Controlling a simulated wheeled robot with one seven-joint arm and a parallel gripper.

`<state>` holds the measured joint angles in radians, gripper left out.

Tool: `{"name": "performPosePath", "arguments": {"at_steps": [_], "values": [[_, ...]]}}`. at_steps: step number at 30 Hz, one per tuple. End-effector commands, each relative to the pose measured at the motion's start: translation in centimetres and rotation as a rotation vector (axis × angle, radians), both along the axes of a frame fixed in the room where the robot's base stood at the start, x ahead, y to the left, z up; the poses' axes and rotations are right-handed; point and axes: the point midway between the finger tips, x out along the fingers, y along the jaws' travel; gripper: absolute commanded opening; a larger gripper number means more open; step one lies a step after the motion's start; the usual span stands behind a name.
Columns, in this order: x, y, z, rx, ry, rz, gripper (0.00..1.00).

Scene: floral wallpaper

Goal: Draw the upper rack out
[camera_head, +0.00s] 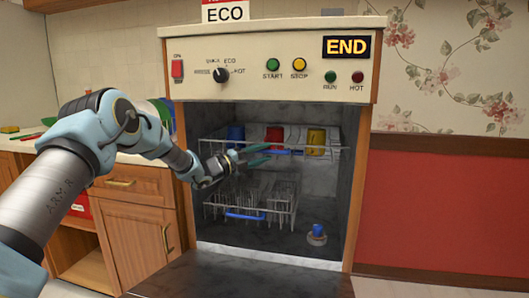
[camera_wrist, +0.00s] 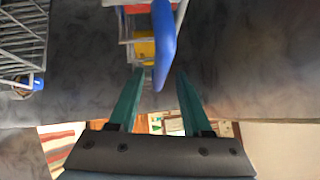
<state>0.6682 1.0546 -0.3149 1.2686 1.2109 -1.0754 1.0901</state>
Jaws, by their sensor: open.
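The upper rack (camera_head: 213,149) is a white wire rack inside the open dishwasher, holding a blue cup (camera_head: 236,133), a red cup (camera_head: 274,137) and a yellow cup (camera_head: 316,141). My gripper (camera_head: 268,154) is at its front edge with its green fingers open. In the wrist view, the rack's blue handle (camera_wrist: 163,45) appears lengthwise, with its near end between the open fingertips (camera_wrist: 160,74). I cannot tell whether a finger touches it. In the head view, the fingers partly cover the handle.
The lower rack (camera_head: 275,213) with a blue handle (camera_head: 245,215) sits below, also inside. A small blue-topped part (camera_head: 317,235) is on the tub floor. The dishwasher door (camera_head: 245,278) lies lowered in front. A wooden cabinet (camera_head: 140,205) with a counter stands at left.

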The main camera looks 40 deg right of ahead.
Motion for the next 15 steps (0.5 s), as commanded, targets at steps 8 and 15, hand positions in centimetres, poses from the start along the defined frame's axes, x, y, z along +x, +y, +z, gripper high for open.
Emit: {"name": "performPosePath", "arguments": {"at_steps": [8, 15], "values": [[-0.09, -0.63, 0.03, 0.001, 0.0, 0.002, 0.49], [-0.09, -0.6, 0.05, 0.001, 0.0, 0.001, 0.34]]}}
